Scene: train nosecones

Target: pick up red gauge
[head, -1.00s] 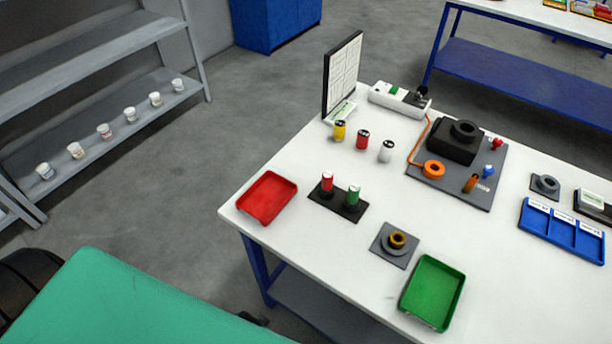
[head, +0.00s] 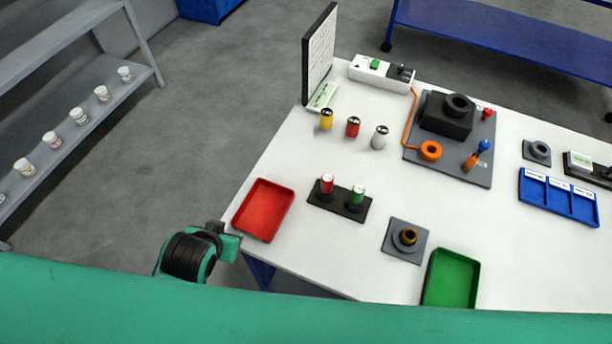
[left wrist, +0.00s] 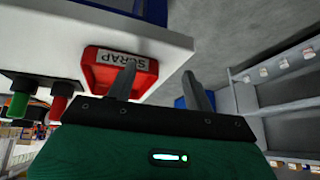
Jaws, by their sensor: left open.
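The red gauge (head: 327,184) stands upright in a black holder (head: 340,203), beside a green gauge (head: 357,196). In the left wrist view the red gauge (left wrist: 60,101) and green gauge (left wrist: 19,104) show at the left, their holder (left wrist: 40,86) behind them. My left gripper (left wrist: 159,70) is open, with nothing between its fingers. In the left wrist view its fingers are to the right of the red gauge, apart from it. In the head view my left wrist is by the table's left edge near the red tray; its fingertips are not clear there. My right gripper is not in view.
The red tray (head: 263,210), marked SCRAP in the left wrist view (left wrist: 121,57), lies left of the holder. Behind are yellow (head: 326,120), red (head: 352,127) and white (head: 380,137) cylinders. A grey block with a ring (head: 405,240) and a green tray (head: 452,280) are to the right.

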